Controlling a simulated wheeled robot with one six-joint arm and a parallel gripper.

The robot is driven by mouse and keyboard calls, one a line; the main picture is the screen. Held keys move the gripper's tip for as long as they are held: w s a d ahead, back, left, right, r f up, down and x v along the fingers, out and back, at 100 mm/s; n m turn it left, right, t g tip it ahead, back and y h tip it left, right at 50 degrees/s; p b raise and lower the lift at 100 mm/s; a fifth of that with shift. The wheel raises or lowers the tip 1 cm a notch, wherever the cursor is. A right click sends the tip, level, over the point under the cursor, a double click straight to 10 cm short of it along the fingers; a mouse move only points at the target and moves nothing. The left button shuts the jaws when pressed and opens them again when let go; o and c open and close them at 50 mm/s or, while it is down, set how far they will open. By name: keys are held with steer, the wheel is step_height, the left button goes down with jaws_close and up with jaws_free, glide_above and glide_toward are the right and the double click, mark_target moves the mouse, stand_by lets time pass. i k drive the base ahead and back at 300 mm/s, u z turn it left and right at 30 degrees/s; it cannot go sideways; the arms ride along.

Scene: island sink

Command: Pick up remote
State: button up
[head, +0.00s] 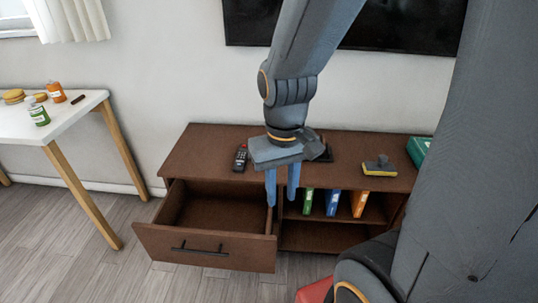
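The remote (240,158) is dark with small buttons. It lies on top of the brown TV cabinet (205,148), left of my gripper. My gripper (282,203) points down in front of the cabinet top, at the right end of the open drawer in the picture. Its two blue fingers are apart with nothing visible between them. The gripper is not touching the remote.
The cabinet's drawer (205,256) is pulled out and looks empty. A dark object, partly hidden, lies behind my gripper. A yellow-and-grey item (379,168) and a green box (418,150) stand right. A white table (70,120) stands left.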

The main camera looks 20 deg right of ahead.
mark_target(240, 165)
steer(key=u, duration=0.15)
steer(key=i, duration=0.95)
steer(key=z, duration=0.65)
